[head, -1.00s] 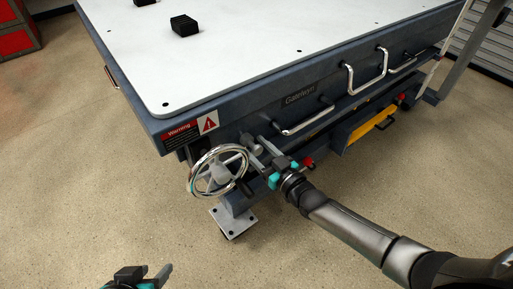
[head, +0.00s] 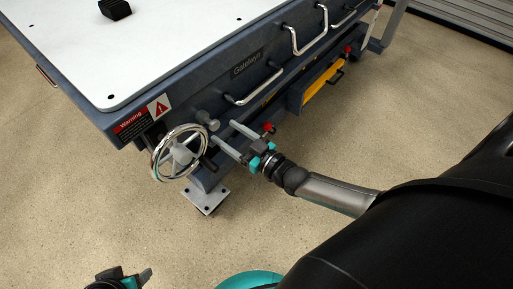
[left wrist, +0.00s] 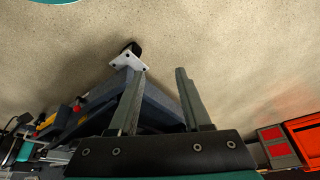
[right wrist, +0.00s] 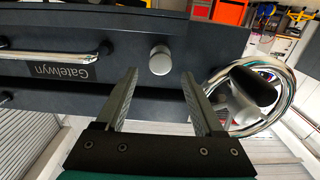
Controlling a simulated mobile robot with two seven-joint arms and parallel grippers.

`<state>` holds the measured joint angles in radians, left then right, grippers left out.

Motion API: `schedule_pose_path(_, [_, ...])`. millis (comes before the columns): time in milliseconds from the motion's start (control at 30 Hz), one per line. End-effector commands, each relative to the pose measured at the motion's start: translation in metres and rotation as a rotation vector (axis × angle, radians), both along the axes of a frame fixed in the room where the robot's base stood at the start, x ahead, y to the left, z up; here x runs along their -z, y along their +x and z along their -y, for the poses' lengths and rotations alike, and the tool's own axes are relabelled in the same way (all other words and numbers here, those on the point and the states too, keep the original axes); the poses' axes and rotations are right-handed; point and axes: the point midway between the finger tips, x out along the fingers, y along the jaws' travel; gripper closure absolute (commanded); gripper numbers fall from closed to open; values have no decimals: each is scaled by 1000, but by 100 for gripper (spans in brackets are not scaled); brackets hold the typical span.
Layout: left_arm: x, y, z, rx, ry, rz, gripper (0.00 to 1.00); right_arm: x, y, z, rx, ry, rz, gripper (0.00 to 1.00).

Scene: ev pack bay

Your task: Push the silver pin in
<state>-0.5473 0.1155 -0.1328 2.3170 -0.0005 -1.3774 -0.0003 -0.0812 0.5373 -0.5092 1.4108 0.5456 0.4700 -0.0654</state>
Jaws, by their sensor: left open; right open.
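The silver pin (head: 208,120) is a short round knob sticking out of the cart's dark side, just right of the handwheel. It also shows in the right wrist view (right wrist: 160,60), end-on, beyond the space between my right fingertips. My right gripper (head: 223,132) is open and empty, with its fingers pointing at the cart side beside the pin. No contact with the pin is visible. How far the pin sticks out is hard to tell. My left gripper (head: 147,273) is open and empty, low over the floor; its spread fingers show in the left wrist view (left wrist: 162,72).
A chrome handwheel (head: 158,165) with a dark handle sits left of the pin, close to my right fingers. Chrome handles (head: 252,90) and a red knob (head: 268,127) lie to the right. A caster foot (head: 205,200) stands below. The floor in front is clear.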

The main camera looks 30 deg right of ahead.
Motion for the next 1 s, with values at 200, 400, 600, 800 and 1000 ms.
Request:
schedule_pose_path(200, [25, -2, 0, 2, 5, -40, 52, -1, -35, 12, -1, -1, -4, 30])
schedule_pose_path(400, [47, -6, 0, 3, 9, -71, 52, -1, -64, 23, -1, -1, -2, 30])
schedule_pose_path(600, [60, -9, -1, 3, 11, -87, 52, 0, -83, 30, 0, 1, -1, 30])
schedule_pose_path(800, [64, -11, -1, 3, 12, -90, 52, 0, -87, 31, -1, 0, 0, 30])
schedule_pose_path(1000, [64, -11, -1, 3, 12, -90, 52, 0, -87, 31, -1, 0, 0, 30])
